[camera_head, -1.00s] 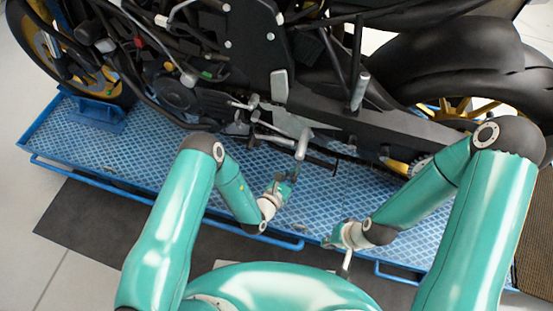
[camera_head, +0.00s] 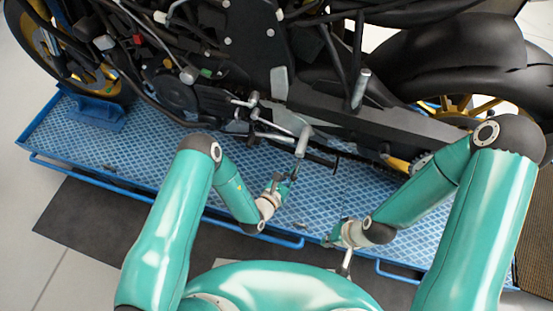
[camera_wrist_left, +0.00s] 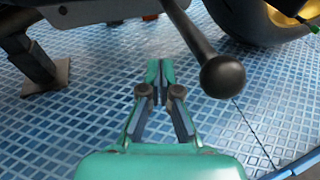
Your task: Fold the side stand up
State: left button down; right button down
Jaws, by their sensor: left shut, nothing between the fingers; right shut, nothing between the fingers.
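In the left wrist view a dark leg with a flat foot (camera_wrist_left: 47,80) comes down at the left over the blue plate; it looks like the side stand. A black rod with a round knob (camera_wrist_left: 222,76) hangs close by, right of my left fingers. I cannot tell which of the two is the stand's own part. My left gripper (camera_wrist_left: 160,68) is shut and empty between them, apart from both. In the head view my left gripper (camera_head: 284,182) is below the motorcycle's grey peg (camera_head: 302,142). My right gripper (camera_head: 331,239) is shut and empty near the platform's front edge.
The motorcycle (camera_head: 345,125) stands along the blue platform (camera_head: 130,152), its rear wheel (camera_head: 455,75) at the right. A blue rail (camera_head: 100,183) edges the platform's front.

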pick_arm(q)
jog(key=s+a+p, duration=0.1)
jog(key=s+p, duration=0.2)
jog(key=s, duration=0.6)
jog(key=shift+s+a, duration=0.15)
jog(key=shift+a, duration=0.25)
